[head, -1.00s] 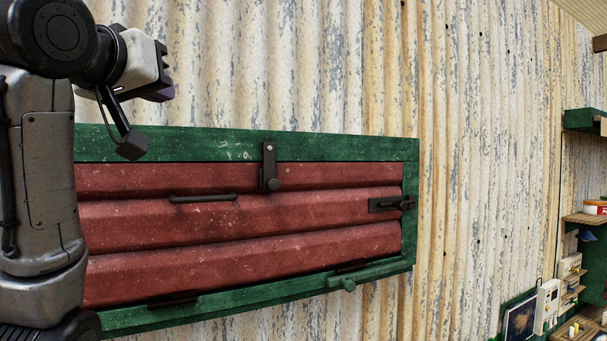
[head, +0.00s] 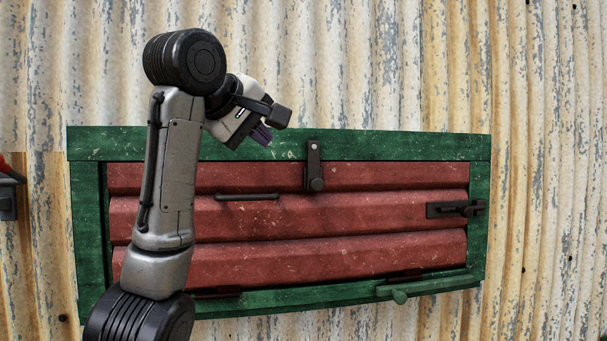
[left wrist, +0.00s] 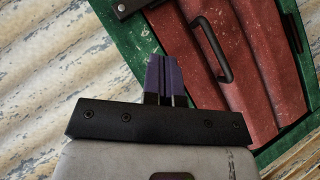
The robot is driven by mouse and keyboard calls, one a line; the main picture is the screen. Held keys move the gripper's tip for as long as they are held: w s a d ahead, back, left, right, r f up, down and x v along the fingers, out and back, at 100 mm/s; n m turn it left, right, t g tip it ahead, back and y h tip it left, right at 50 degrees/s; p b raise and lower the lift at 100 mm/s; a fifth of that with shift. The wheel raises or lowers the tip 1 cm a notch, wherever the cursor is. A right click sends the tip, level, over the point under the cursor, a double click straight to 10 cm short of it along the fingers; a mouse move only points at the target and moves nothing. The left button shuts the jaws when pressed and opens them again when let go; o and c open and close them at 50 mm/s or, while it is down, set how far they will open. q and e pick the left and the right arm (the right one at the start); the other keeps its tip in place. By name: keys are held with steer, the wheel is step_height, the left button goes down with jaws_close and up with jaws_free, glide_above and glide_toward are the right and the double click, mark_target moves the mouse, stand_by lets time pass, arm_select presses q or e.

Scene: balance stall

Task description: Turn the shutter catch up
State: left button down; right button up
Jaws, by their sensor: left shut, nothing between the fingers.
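The shutter catch (head: 314,165) is a dark narrow bar with a round knob at its lower end. It hangs straight down from the green top frame over the upper edge of the red shutter (head: 330,217). My left gripper (head: 264,136) is up and left of the catch, in front of the top frame and apart from the catch. Its purple fingers are shut and empty, and they also show in the left wrist view (left wrist: 165,72). Part of a dark fitting, probably the catch, shows at that view's top edge (left wrist: 128,8). My right gripper is not in view.
A dark bar handle (head: 247,197) is on the shutter left of the catch. A dark bolt (head: 455,209) is at its right edge. A green bar with a knob (head: 428,286) is on the lower frame. The corrugated wall (head: 540,180) is bare on the right.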

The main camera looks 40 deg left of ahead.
arm_select(q)
steer(key=shift+w, duration=0.15)
steer(key=p, duration=0.5)
glide_toward(315, 166)
step_height(315, 166, down, 3)
steer(key=a, duration=0.3)
steer(key=w+f, duration=0.1)
steer(key=w+d+p, duration=0.1)
steer(key=w+d+f, duration=0.1)
steer(key=shift+w+d+f, duration=0.2)
steer(key=shift+w+f, duration=0.05)
steer(key=shift+f, duration=0.1)
